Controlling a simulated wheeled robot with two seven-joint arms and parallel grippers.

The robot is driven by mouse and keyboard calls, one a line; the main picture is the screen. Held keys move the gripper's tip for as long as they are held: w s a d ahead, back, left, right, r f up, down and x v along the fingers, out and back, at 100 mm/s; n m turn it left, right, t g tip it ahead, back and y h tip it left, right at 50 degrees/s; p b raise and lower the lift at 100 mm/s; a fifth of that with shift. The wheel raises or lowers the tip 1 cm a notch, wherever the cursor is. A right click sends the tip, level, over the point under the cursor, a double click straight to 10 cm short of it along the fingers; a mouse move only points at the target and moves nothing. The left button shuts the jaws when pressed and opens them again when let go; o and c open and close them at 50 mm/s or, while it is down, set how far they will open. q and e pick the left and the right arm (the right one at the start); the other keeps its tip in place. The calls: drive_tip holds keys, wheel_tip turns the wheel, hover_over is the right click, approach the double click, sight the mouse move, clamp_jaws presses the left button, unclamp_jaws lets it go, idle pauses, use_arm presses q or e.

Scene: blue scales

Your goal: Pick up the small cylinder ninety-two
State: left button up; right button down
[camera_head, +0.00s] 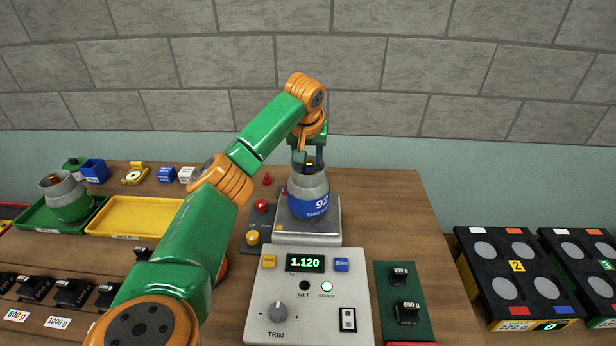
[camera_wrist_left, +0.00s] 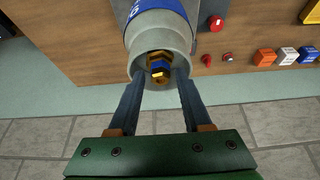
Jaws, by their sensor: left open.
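The small cylinder ninety-two (camera_head: 309,194) is grey with a blue band marked 92. It stands upright on the metal scale pan (camera_head: 290,233). In the left wrist view the cylinder (camera_wrist_left: 158,30) shows its open grey collar with a brass valve (camera_wrist_left: 158,66) inside. My left gripper (camera_head: 308,164) is above the cylinder, pointing down. In the left wrist view the left gripper (camera_wrist_left: 161,78) is open, with one finger on each side of the valve at the collar. Whether the fingers touch the collar cannot be told. My right gripper is not in view.
The scale console (camera_head: 308,324) reads 1.120 in front of the pan. Another cylinder (camera_head: 67,197) stands in a green tray (camera_head: 35,219) at left, beside an empty yellow tray (camera_head: 135,215). Black weights (camera_head: 407,312) sit at right. Dark crates (camera_head: 514,270) stand beyond the table's right edge.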

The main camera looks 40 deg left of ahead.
use_arm(q)
drive_tip(key=shift+w+a+f, duration=0.45)
drive_tip(key=shift+w+f, duration=0.05)
drive_tip(key=shift+f, duration=0.05)
drive_tip(key=shift+w, duration=0.1)
drive_tip(key=shift+c, duration=0.6)
drive_tip(key=shift+d+r, duration=0.15)
clamp_jaws()
